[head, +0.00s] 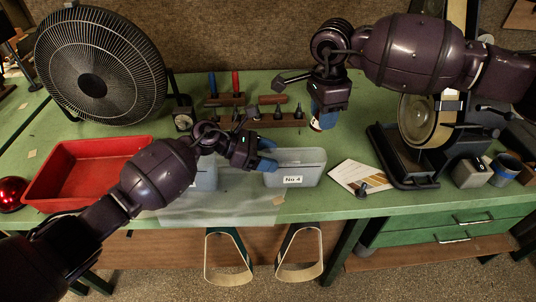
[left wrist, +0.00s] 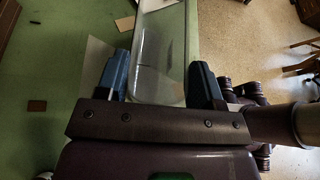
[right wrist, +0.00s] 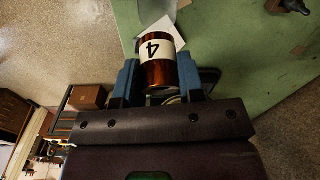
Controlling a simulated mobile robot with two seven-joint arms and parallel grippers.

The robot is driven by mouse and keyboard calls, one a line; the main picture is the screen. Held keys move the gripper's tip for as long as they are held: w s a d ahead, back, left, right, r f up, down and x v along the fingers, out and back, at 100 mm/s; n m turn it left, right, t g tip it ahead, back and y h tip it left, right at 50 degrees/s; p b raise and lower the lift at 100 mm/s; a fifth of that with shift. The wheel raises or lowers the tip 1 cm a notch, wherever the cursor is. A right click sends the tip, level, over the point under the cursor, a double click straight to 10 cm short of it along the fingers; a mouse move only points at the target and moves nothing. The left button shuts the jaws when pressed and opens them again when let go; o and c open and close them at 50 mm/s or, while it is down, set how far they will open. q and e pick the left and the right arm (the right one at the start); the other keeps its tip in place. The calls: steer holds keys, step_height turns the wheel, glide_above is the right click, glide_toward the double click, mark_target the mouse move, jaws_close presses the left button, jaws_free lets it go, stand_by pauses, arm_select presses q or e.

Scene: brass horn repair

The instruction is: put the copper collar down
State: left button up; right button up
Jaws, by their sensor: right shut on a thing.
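The copper collar (right wrist: 160,74), a shiny copper cylinder with a white label reading 4, is between the fingers of my right gripper (right wrist: 160,80) in the right wrist view. In the head view my right gripper (head: 324,118) is shut on it and points down, above the bench behind the No.4 bin. The grey-blue bin (head: 296,177) labelled No.4 stands at the bench's front edge. My left gripper (head: 268,156) is open at the bin's left end. In the left wrist view the bin (left wrist: 160,50) extends away between and beyond the open fingers (left wrist: 162,85).
Another grey-blue bin (head: 205,180) is partly hidden by my left arm. A red tray (head: 75,170) and fan (head: 100,68) are at left. A tool rack (head: 262,120) stands behind. A card (head: 357,177) lies right of the No.4 bin, near a black-framed machine (head: 405,160).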

mark_target(313, 150)
arm_select(q)
steer(key=c, duration=0.3)
arm_select(e)
steer(key=shift+s+f, duration=0.1)
steer(key=shift+f, duration=0.1)
steer(key=shift+s+a+f, duration=0.25)
steer(key=shift+a+f, duration=0.05)
steer(key=shift+f, duration=0.05)
steer(key=m, duration=0.3)
steer(key=shift+s+a, duration=0.1)
steer(key=shift+a, duration=0.25)
steer(key=m, duration=0.4)
steer(key=shift+s+a+r, duration=0.1)
steer(key=shift+r, duration=0.05)
steer(key=m, duration=0.4)
steer(key=shift+a+r+m, duration=0.1)
steer(key=shift+r+m, duration=0.1)
steer(key=shift+m, duration=0.1)
steer(key=m, duration=0.3)
steer(key=shift+r, duration=0.15)
steer(key=m, duration=0.2)
steer(key=shift+m, duration=0.3)
steer(key=m, duration=0.4)
steer(key=shift+f, duration=4.95)
